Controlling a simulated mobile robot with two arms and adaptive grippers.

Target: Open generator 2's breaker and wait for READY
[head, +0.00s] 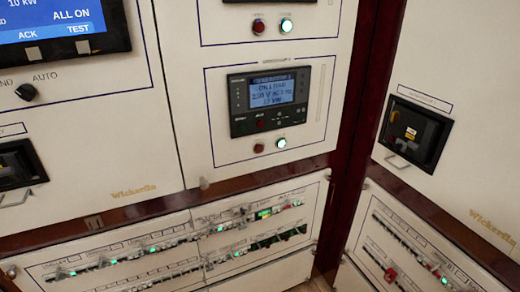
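A controller (270,98) with a lit blue screen is mounted on the middle white panel. Its blurred text seems to read "ON LOAD" with volt, hertz and kW figures; the header is too small to read surely. Below it are a dark red button (258,148) and a lit green-white one (281,143). A black breaker unit (414,132) with a wire-like handle (398,161) is set in the right panel under a small label I cannot read surely. Another black breaker unit (16,166) is cut off at the left edge. Neither gripper is in view.
A large blue screen (50,18) showing "ALL ON" is at top left, above a black AUTO knob (27,92). Rows of small breakers with green lights (155,249) run along the lower panels. Dark red wood trim (357,95) divides the middle and right panels.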

